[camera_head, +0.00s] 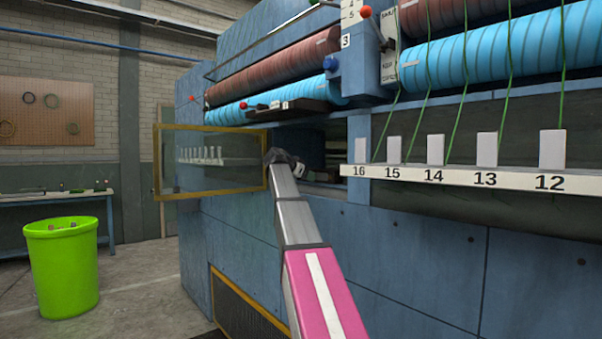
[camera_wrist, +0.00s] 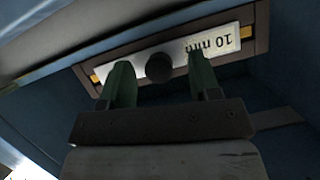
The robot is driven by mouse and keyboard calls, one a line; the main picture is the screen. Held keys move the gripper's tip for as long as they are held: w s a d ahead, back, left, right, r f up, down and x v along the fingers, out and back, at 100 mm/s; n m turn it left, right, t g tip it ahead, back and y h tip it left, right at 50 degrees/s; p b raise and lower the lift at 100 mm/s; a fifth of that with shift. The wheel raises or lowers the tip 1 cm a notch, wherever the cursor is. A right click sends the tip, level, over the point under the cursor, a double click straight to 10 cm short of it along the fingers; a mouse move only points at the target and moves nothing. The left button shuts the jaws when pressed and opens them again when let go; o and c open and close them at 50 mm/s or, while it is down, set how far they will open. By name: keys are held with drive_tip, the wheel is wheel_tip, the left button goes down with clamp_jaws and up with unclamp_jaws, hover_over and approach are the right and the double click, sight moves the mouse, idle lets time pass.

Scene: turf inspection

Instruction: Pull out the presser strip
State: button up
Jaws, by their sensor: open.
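The presser strip (camera_wrist: 185,58) is a pale metal plate marked "10 mm", upside down in the wrist view. It sits in a brown frame (camera_wrist: 262,30) with a dark round knob (camera_wrist: 159,68) on its face. My gripper (camera_wrist: 159,62) is open, its two green fingers on either side of the knob, with gaps visible. I cannot tell how far the fingertips are from the plate. In the head view my arm reaches into the dark opening (camera_head: 310,150) of the blue machine; the strip is hidden there.
A yellow-framed clear door (camera_head: 210,192) stands open left of the opening. A white ledge (camera_head: 460,178) with numbered tags runs to the right. Rollers (camera_head: 480,48) lie above. A green bin (camera_head: 60,270) and a bench (camera_head: 55,198) stand at left, with bare floor between bin and machine.

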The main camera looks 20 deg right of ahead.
drive_tip(key=shift+d, duration=0.1)
clamp_jaws()
idle(0.3)
drive_tip(key=shift+s+a, duration=0.3)
drive_tip(key=shift+a, duration=0.6)
drive_tip(key=shift+s+a, duration=0.35)
drive_tip(key=shift+a, duration=0.6)
drive_tip(key=shift+s+a, duration=0.3)
drive_tip(key=shift+a, duration=0.6)
drive_tip(key=s+a, duration=0.3)
drive_tip(key=a, duration=0.6)
drive_tip(key=shift+s+a, duration=0.15)
drive_tip(key=shift+s, duration=0.05)
idle(1.0)
drive_tip(key=a+f+n+t+y, duration=0.2)
drive_tip(key=a+f+n+y, duration=0.1)
drive_tip(key=f, duration=0.4)
drive_tip(key=w+a+f+n+t+y, duration=0.1)
drive_tip(key=a+f+n+t+y, duration=0.1)
drive_tip(key=f+n+y, duration=0.3)
drive_tip(key=a+f+n+t+y, duration=0.3)
drive_tip(key=f+n+t+y, duration=0.1)
drive_tip(key=f, duration=0.5)
drive_tip(key=shift+w+a+f+n, duration=0.3)
drive_tip(key=shift+f+n, duration=0.1)
drive_tip(key=shift+n, duration=0.2)
